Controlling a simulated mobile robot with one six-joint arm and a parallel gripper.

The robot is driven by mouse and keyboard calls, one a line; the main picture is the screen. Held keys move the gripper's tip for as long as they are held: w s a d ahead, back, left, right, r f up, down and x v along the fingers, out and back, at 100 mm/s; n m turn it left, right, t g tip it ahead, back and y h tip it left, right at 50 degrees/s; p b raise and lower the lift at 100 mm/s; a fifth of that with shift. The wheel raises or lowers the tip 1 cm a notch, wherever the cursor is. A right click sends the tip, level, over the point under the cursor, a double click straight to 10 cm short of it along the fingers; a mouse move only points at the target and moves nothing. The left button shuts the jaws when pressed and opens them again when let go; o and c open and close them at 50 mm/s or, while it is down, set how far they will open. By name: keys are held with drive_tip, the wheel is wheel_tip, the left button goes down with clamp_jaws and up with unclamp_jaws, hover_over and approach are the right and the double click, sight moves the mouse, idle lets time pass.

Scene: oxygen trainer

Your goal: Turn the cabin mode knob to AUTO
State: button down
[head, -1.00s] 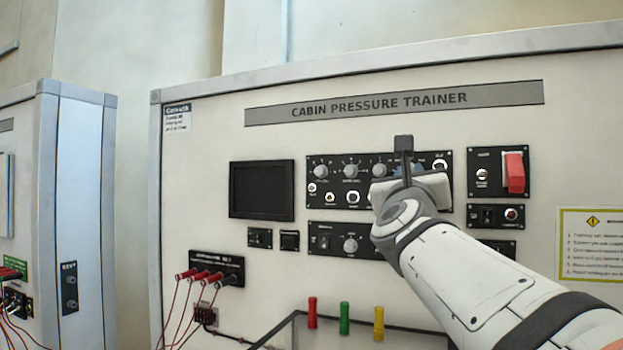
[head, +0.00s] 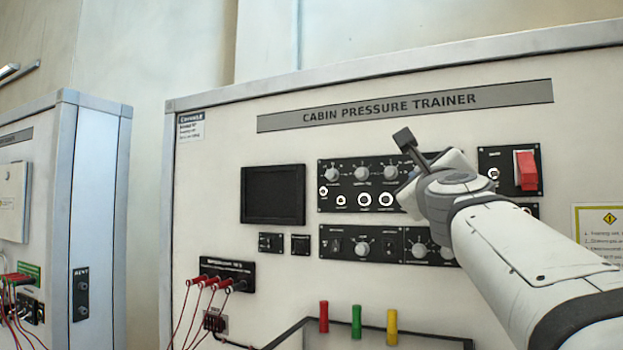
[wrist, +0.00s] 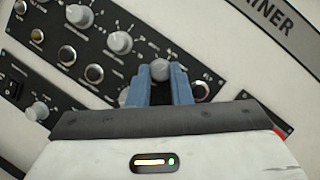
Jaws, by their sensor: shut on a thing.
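The black upper control panel (head: 325,200) has a top row of grey knobs and a lower row of round buttons or jacks. In the wrist view, my gripper (wrist: 161,76) has its blue fingers shut on a grey knob (wrist: 160,68) at the end of the top row. This looks like the cabin mode knob, but its label cannot be read. In the head view, my gripper (head: 428,182) is tilted in front of the panel's right end. It hides the held knob and the fingertips there.
Another knob (wrist: 120,42) is close beside the fingers. A red switch cover (head: 526,170) is right of my gripper. A lower panel (head: 340,250) with knobs lies below. Red cables hang from a jack block (head: 228,268). Red, green and yellow handles (head: 356,320) stand lower down.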

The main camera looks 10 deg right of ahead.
drive_tip(key=shift+s+r+n+g+y+p, duration=0.15)
drive_tip(key=shift+n+g+y+p, duration=0.7)
drive_tip(key=shift+n, duration=1.45)
drive_tip(key=shift+w+r+n+g+y+p, duration=0.15)
drive_tip(key=shift+n+g+p, duration=0.45)
drive_tip(key=shift+n+p, duration=1.2)
drive_tip(key=shift+s+r+n+g+y+p, duration=0.15)
drive_tip(key=shift+n+g+y+p, duration=0.5)
drive_tip(key=shift+n, duration=2.15)
drive_tip(key=shift+f, duration=0.1)
drive_tip(key=c, duration=1.3)
unclamp_jaws()
